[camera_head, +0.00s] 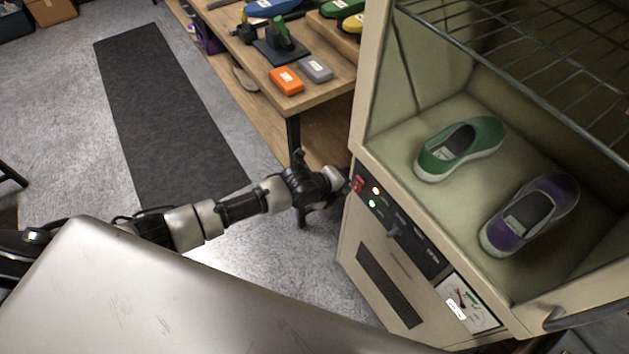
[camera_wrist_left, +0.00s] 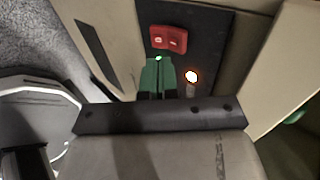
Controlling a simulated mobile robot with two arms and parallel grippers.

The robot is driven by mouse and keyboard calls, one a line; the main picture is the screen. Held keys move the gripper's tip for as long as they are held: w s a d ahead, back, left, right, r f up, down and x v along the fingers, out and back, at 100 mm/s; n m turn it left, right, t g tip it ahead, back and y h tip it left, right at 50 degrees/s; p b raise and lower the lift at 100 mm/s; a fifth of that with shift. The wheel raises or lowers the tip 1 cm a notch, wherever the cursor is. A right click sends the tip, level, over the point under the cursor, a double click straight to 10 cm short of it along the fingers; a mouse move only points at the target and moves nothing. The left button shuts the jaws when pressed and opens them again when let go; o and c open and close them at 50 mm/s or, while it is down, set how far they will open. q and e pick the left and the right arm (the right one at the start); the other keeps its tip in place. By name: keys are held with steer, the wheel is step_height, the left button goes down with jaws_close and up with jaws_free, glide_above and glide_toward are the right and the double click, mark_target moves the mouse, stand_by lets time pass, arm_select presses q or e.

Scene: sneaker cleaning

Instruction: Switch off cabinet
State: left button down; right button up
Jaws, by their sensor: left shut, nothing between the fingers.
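The beige cabinet (camera_head: 366,240) stands at the right of the head view with its front open. Its black control panel (camera_head: 412,246) carries a red switch (camera_head: 358,184) at the left end and lit indicators beside it. In the left wrist view the red switch (camera_wrist_left: 168,39) sits just beyond my left gripper (camera_wrist_left: 158,62), whose green fingertips are shut and empty. A white-orange light (camera_wrist_left: 191,76) glows to their right and a green light shows at the fingertips. In the head view my left gripper (camera_head: 346,188) is at the switch; contact cannot be told. My right gripper is not in view.
A green shoe (camera_head: 460,148) and a purple shoe (camera_head: 530,212) sit on the cabinet floor under a wire rack (camera_head: 540,60). A wooden table (camera_head: 325,92) with an orange box (camera_head: 286,80) and a grey box (camera_head: 316,69) stands behind my left arm. A dark mat (camera_head: 160,110) lies on the floor.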

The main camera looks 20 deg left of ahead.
arm_select(q)
steer(key=v, duration=1)
steer(key=shift+b, duration=0.3)
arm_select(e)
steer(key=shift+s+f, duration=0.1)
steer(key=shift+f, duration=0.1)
arm_select(q)
steer(key=shift+w+d+r, duration=0.1)
steer(key=shift+w, duration=0.05)
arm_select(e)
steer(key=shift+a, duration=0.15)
